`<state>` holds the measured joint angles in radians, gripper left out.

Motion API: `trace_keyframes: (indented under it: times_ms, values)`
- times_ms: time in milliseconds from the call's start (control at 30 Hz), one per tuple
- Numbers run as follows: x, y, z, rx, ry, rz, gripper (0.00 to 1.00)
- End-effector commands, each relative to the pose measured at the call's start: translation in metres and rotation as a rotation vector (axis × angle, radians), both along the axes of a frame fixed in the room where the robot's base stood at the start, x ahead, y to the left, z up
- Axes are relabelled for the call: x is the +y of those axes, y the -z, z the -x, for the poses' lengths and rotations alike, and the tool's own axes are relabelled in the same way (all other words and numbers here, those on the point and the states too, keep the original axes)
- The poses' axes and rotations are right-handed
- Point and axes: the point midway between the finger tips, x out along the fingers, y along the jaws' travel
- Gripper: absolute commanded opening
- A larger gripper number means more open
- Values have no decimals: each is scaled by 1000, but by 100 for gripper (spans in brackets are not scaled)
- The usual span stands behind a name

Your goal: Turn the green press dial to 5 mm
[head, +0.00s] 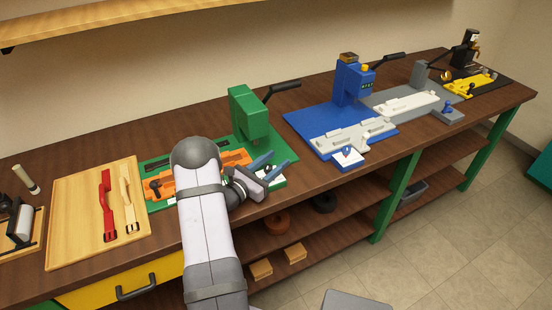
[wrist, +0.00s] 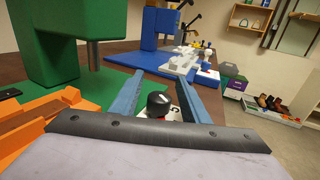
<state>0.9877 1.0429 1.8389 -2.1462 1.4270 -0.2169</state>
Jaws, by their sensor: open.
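The green press (head: 247,112) stands on its green base near the middle of the bench, and its column and ram fill the left of the wrist view (wrist: 62,45). Its dial is a black round knob (wrist: 159,103) with a light mark on top, seated on a white plate with a scale that is mostly hidden. My gripper (head: 281,160) is open, with its blue fingers over the front right corner of the press base. In the wrist view the dial shows between the two fingers (wrist: 160,73), not gripped. The dial's reading is too small to tell.
An orange fixture (head: 205,172) lies on the press base, left of my gripper. A wooden board (head: 80,220) with red and cream straps is further left. A blue press (head: 348,82) and a grey station with a white fixture (head: 408,104) stand to the right.

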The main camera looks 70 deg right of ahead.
Motion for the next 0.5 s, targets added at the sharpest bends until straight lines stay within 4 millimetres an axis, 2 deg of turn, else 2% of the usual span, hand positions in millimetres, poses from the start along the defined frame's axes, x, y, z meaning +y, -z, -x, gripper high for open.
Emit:
trace_keyframes:
  times_ms: [133,400,433,500]
  values:
    - [-7,0,3,1,0,0,42]
    - [-9,0,3,1,-1,0,42]
    - [-9,0,3,1,-1,0,39]
    - [-9,0,3,1,-1,0,22]
